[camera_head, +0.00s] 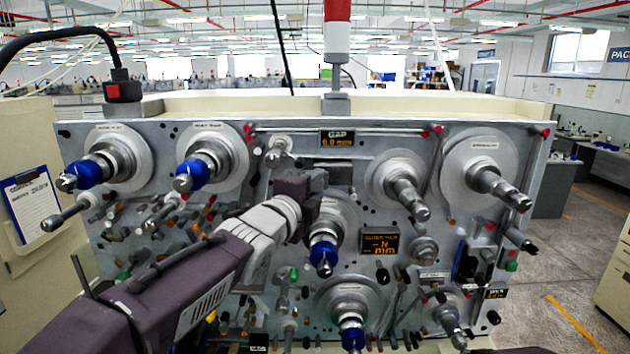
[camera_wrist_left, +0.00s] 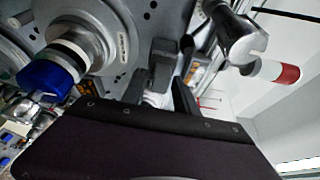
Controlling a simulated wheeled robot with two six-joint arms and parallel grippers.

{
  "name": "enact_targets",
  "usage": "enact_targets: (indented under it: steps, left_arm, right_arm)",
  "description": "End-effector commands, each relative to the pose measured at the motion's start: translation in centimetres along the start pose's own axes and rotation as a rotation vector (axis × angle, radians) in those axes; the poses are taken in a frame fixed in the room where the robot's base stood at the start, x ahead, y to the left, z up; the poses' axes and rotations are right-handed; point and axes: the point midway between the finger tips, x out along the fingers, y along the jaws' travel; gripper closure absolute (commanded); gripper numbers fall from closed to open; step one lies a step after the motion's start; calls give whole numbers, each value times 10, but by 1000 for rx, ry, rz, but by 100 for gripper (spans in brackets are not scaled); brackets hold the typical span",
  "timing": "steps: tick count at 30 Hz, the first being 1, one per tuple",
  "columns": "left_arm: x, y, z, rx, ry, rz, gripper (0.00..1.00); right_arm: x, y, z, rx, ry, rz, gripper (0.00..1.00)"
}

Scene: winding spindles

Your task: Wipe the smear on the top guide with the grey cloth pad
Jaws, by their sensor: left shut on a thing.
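My left gripper (camera_head: 318,183) is raised in front of the upper middle of the spindle panel. Its fingers (camera_wrist_left: 158,88) are closed around a small grey piece, which I take for the grey cloth pad (camera_wrist_left: 158,62); its outline is hard to make out. A shiny metal roller (camera_head: 280,151), probably the top guide, stands out from the panel just up and left of the gripper. It shows large at the upper right of the left wrist view (camera_wrist_left: 240,38), apart from the fingers. I cannot make out a smear. My right gripper is not in view.
A spindle with a blue collar (camera_head: 323,253) projects just below my gripper. More spindles, such as one at the upper left (camera_head: 205,168) and one at the right (camera_head: 485,180), jut out. A red and white signal tower (camera_head: 337,40) rises above the panel.

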Motion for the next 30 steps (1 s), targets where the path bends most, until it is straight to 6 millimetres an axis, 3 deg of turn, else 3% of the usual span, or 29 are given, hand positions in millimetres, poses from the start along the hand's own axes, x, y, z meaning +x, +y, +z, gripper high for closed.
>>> enact_targets:
  steps: [30]
  left_arm:
    - [10, -1, 4, -1, 0, 0, 97]
  right_arm:
    - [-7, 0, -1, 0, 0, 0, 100]
